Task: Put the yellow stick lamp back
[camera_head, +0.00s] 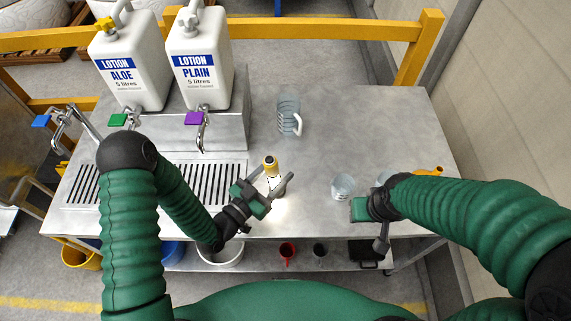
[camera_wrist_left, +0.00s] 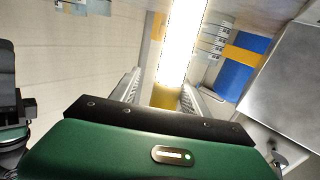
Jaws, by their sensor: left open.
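The yellow stick lamp (camera_head: 270,163) is near the table's front edge, right of the drain grille. Its yellow end is up in the head view, with a bright white lit part below. It appears upright, but its lower end is hard to make out. My left gripper (camera_head: 267,180) is open, with its fingers spread on either side of the lamp. In the left wrist view the glowing tube (camera_wrist_left: 182,40) rises between the two open fingers (camera_wrist_left: 163,92), with a yellow part at finger level. My right gripper (camera_head: 368,212) is over the front right of the table; its jaws are unclear.
A clear jug (camera_head: 288,118) stands mid-table. A clear beaker (camera_head: 342,187) stands left of my right gripper. Two lotion containers (camera_head: 198,85) sit on a steel stand behind the grille (camera_head: 205,184). Red (camera_head: 287,252) and dark cups are on the lower shelf. The back right tabletop is clear.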

